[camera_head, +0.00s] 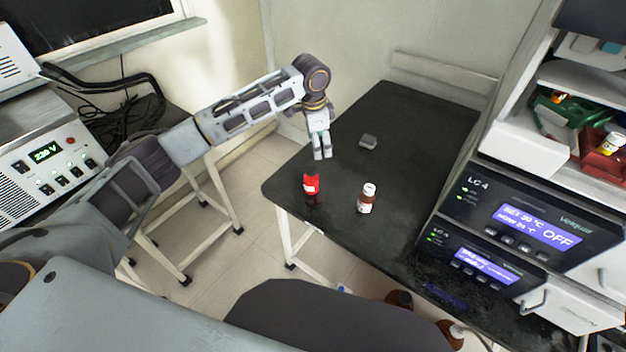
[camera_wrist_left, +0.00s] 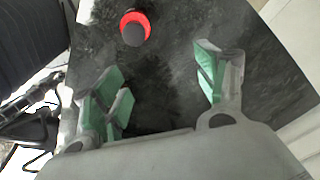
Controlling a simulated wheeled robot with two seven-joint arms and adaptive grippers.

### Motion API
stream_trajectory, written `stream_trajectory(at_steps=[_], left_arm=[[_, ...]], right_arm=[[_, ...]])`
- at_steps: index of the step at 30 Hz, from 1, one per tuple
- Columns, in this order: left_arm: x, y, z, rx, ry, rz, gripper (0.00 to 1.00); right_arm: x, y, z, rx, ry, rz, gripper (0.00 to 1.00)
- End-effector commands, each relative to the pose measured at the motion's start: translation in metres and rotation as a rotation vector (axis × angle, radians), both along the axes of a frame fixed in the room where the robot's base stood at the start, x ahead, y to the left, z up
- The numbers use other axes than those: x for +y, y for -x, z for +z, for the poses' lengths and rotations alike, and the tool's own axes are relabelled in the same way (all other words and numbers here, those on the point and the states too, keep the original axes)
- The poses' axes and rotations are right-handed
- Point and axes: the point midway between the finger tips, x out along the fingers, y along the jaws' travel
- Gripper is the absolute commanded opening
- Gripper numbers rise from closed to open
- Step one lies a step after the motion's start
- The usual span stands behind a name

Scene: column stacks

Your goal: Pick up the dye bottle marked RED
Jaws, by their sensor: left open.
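A red bottle (camera_head: 311,188) with a white label patch stands upright near the left edge of the black table. I cannot read its marking. In the left wrist view the red bottle (camera_wrist_left: 135,28) shows from above with a dark round cap, beyond my fingertips. A brown bottle (camera_head: 366,198) with a white cap and label stands to its right. My left gripper (camera_head: 322,154) points down over the table, behind the red bottle and apart from it. It is open and empty, its green-padded fingers (camera_wrist_left: 160,92) spread in the left wrist view. My right gripper is not in view.
The black table (camera_head: 420,130) is mostly clear. A small grey block (camera_head: 368,142) lies behind the bottles. Stacked LC-4 instruments (camera_head: 530,222) stand along the right side. Green (camera_head: 562,110) and red (camera_head: 604,158) bins sit above them.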

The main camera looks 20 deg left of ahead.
Motion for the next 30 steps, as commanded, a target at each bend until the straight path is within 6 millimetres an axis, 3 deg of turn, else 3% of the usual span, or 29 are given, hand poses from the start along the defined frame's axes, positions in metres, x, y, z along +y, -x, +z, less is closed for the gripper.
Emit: stream_trajectory(at_steps=[12, 30], left_arm=[[0.017, 0.028, -0.002, 0.121, -0.081, -0.076, 0.72], [0.017, 0.028, -0.011, 0.123, -0.086, -0.097, 0.72]], right_arm=[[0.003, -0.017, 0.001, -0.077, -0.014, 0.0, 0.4], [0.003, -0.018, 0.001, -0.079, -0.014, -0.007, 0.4]])
